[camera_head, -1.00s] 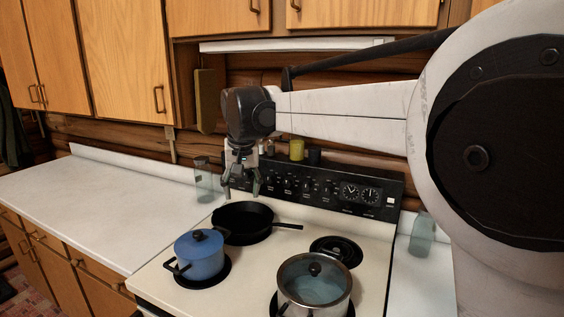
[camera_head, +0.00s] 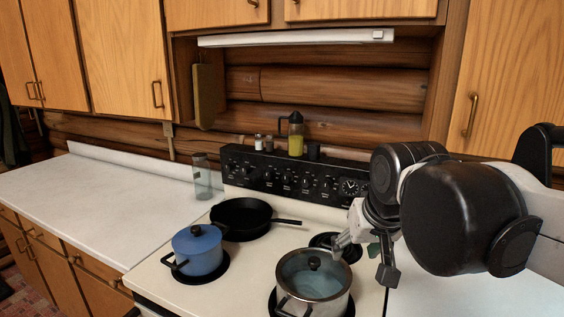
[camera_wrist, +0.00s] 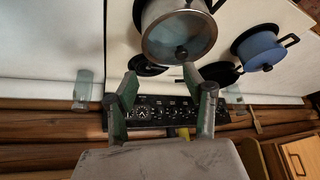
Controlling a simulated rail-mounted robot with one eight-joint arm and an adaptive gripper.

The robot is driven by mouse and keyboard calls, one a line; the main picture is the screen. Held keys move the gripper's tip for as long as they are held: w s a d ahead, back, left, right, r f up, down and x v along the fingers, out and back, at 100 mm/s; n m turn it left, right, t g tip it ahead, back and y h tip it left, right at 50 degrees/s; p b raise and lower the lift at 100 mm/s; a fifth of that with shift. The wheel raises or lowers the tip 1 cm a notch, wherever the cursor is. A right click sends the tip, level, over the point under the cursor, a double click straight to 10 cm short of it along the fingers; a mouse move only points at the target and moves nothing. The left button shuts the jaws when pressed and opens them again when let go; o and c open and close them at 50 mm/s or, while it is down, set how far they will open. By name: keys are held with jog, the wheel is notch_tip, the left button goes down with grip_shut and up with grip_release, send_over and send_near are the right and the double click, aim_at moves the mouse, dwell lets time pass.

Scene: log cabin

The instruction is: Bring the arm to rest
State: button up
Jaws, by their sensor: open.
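My gripper (camera_head: 362,258) is open and empty over the right side of the stove (camera_head: 165,283), beside the glass-lidded pot (camera_head: 313,284) in the head view. My arm reaches in from the right edge, folded near the camera. In the wrist view my gripper (camera_wrist: 163,100) shows two spread fingers with nothing between them. The glass-lidded pot (camera_wrist: 165,38) lies beyond the fingertips there, and the stove's control panel (camera_wrist: 150,112) shows behind the fingers. My gripper hides part of the back right burner (camera_head: 325,240) in the head view.
A blue pot (camera_head: 198,252) and a black pan (camera_head: 240,218) stand on the left burners. A glass (camera_head: 202,178) stands on the left counter (camera_head: 80,195), which is otherwise clear. Cabinets (camera_head: 120,60) hang above.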

jog(key=s+d+f+t, duration=0.1)
jog(key=s+d+f, duration=0.5)
jog(key=s+f, duration=0.3)
jog(key=shift+s+m+h+b, duration=0.4)
jog(key=shift+s, duration=0.55)
jog(key=shift+w, duration=0.1)
dwell(0.3)
